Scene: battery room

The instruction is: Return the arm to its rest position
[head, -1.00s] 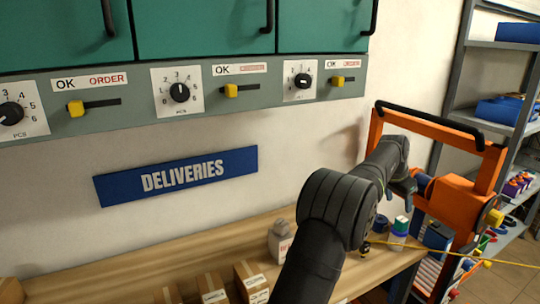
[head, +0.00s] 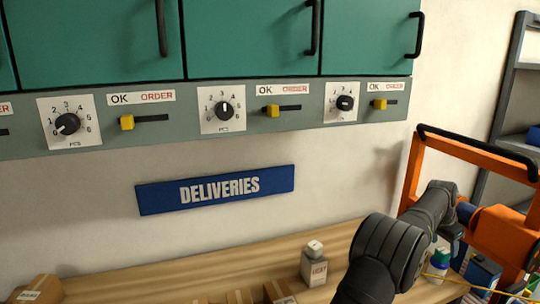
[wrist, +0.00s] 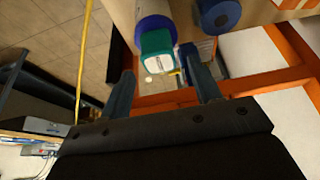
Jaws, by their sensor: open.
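My gripper (wrist: 158,60) is open, with its two fingers apart and nothing held between them. In the head view, my dark arm reaches to the right, and its end is beside the orange frame (head: 463,146), low over the right end of the wooden bench (head: 215,268). In the wrist view, a bottle with a teal cap (wrist: 157,43) shows beyond the fingertips; I cannot tell how far off it is. In the head view a green-capped bottle (head: 438,261) stands below the end of my arm.
A white bottle (head: 314,265) and several cardboard boxes (head: 39,289) stand on the bench. Behind it are the blue DELIVERIES sign (head: 216,189) and a grey control panel (head: 190,125) under green cabinets (head: 255,40). A yellow cable (wrist: 83,60) crosses the wrist view.

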